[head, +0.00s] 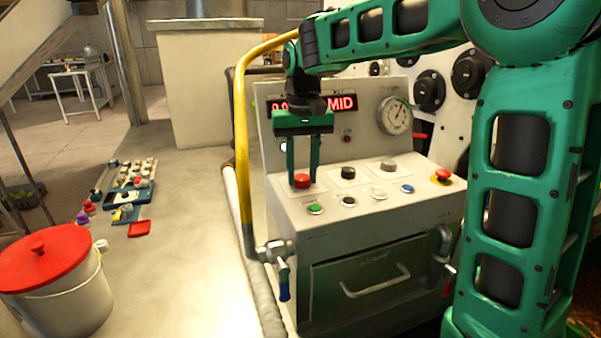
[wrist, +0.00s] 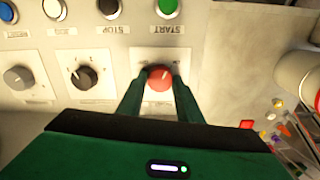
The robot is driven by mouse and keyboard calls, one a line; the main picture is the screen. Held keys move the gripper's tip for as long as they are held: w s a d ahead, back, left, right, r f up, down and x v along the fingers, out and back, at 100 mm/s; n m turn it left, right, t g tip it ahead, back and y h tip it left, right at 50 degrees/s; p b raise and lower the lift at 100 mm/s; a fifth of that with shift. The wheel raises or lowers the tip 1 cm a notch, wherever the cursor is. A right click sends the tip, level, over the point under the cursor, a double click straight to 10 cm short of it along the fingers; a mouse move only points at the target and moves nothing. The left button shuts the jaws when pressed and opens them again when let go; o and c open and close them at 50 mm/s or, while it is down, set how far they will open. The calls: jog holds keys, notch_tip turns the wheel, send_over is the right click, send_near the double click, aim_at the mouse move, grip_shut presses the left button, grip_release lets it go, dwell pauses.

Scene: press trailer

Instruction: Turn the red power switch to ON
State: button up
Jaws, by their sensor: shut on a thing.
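The red power switch (head: 302,181) is a round red knob on a white plate at the left of the sloped control panel (head: 330,212). In the wrist view the red knob (wrist: 160,78) sits between my fingertips. My gripper (head: 303,180) points down from above, its two green fingers on either side of the knob and shut on it. In the wrist view my gripper (wrist: 160,82) covers the lower edge of the knob's plate. The label marks beside the knob are too small to read, so its setting cannot be told.
A black knob (head: 348,173) and a grey knob (head: 388,165) stand right of the red one. Green (head: 315,209) and blue (head: 407,189) buttons line the front. A red mushroom button (head: 442,175) is at the right. A yellow rail (head: 240,130) rises close on the left.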

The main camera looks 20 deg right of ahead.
aim_at(302, 177)
jog(key=shift+w+r+m, duration=0.15)
jog(key=shift+m, duration=1.45)
jog(key=o, duration=1)
jog(key=shift+o, duration=0.2)
notch_tip(302, 177, up, 11)
jog(key=shift+f, duration=0.2)
